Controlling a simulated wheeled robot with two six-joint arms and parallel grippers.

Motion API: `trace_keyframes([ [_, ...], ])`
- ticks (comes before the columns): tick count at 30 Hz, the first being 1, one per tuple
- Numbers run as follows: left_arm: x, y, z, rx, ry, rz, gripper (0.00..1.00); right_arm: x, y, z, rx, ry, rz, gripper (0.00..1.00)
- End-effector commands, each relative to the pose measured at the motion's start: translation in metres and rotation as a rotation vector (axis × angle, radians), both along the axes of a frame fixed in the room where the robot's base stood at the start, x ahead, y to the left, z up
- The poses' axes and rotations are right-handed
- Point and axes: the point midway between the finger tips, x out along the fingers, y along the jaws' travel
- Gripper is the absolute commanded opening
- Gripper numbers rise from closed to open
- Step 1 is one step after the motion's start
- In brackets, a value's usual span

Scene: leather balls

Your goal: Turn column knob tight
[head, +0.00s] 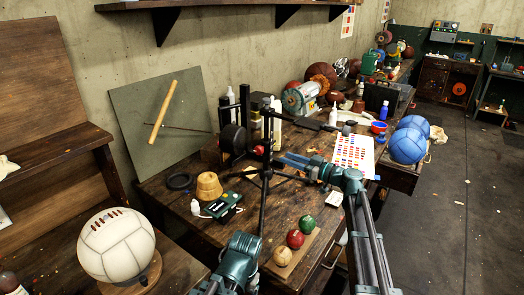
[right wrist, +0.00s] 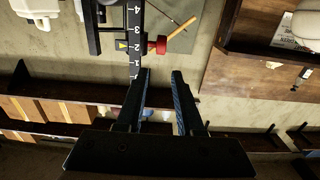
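A black upright column (head: 268,165) on splayed legs stands on the workbench in the head view. In the right wrist view, the column (right wrist: 137,62) carries a white number scale and a yellow pointer. A red knob (right wrist: 158,45) sticks out from its side, and a small red spot in the head view looks like the same knob (head: 259,150). My right gripper (head: 286,160) reaches toward the column from the right. In the right wrist view, its fingers (right wrist: 161,74) are apart and empty, with the knob just beyond the tips.
Green, red and tan balls sit on a wooden board (head: 283,268) at the bench's front. A white ball (head: 117,246) on a stand is at the left.

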Motion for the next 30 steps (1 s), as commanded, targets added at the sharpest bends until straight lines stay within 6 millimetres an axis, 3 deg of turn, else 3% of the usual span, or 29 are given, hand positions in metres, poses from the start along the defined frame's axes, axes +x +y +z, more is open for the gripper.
trace_keyframes([
  [18, 0.000, 0.000, 0.000, 0.000, 0.000, 0.000, 0.76, 0.066, 0.090, 0.000, 0.000, 0.003, 0.004, 0.36],
  [30, 0.000, 0.000, 0.000, 0.000, 0.000, 0.000, 0.76, 0.079, 0.109, 0.000, 0.000, 0.003, 0.002, 0.36],
])
